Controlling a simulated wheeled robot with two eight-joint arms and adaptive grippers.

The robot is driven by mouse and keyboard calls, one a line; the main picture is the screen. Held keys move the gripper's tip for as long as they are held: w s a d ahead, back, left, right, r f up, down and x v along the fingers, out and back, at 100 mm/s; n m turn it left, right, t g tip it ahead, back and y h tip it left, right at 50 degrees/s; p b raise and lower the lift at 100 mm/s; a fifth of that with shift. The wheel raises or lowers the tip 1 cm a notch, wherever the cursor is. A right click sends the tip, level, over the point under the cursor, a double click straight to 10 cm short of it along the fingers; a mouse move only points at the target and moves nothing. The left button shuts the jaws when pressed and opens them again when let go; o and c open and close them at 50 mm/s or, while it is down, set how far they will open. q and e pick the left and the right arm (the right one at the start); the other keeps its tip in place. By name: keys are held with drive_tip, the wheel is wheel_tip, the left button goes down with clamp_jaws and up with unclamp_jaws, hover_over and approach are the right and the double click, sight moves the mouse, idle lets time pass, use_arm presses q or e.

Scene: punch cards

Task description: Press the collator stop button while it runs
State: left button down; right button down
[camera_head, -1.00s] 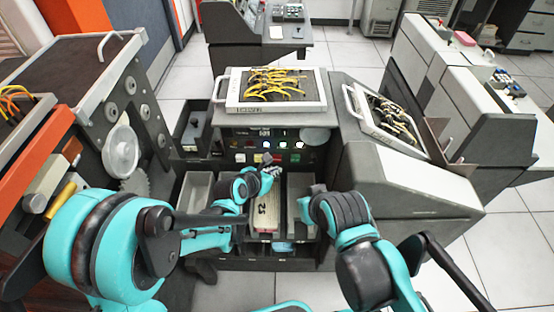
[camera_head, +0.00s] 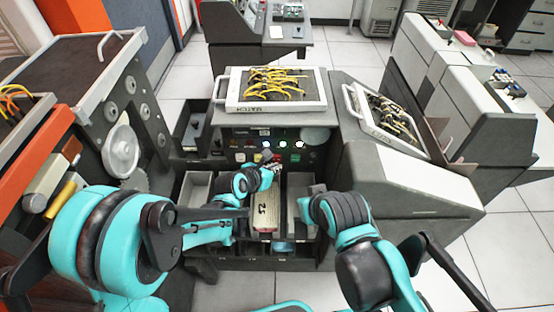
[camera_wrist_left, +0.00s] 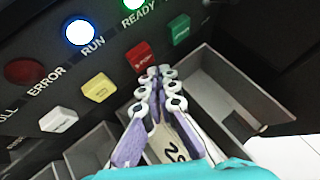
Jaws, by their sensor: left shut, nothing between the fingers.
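The collator's front panel shows a red button (camera_wrist_left: 139,57), its lettering too blurred to read. Left of it are a yellow button (camera_wrist_left: 98,87) and a white button (camera_wrist_left: 58,119); to its right is a green button (camera_wrist_left: 179,29). The RUN lamp (camera_wrist_left: 79,32) glows blue-white, and the READY lamp is lit green. My left gripper (camera_wrist_left: 160,72) is shut and empty, its tips close below and right of the red button; contact is unclear. In the head view the left gripper (camera_head: 273,164) is in front of the button row. My right gripper's fingers cannot be made out.
Below the panel are open card pockets, one with a card stack (camera_head: 264,208) marked 25, under my left gripper. A plugboard (camera_head: 235,103) with yellow wires lies on top. A second plugboard (camera_head: 365,125) sits on the right. An orange-edged cabinet (camera_head: 35,170) stands at the left.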

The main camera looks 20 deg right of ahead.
idle(0.7)
use_arm(q)
drive_tip(key=shift+w+d, duration=0.1)
drive_tip(key=shift+w, duration=0.3)
drive_tip(key=shift+w+d, duration=0.15)
drive_tip(key=shift+w, duration=0.35)
idle(0.7)
drive_tip(key=shift+s, duration=0.15)
drive_tip(key=shift+s+a+b, duration=0.25)
drive_tip(key=shift+s+b, duration=0.05)
drive_tip(key=shift+s, duration=0.5)
drive_tip(key=s, duration=0.2)
drive_tip(key=s+a, duration=0.1)
drive_tip(key=s, duration=0.1)
drive_tip(key=shift+s+a, duration=0.2)
drive_tip(key=shift+s, duration=0.2)
idle(0.6)
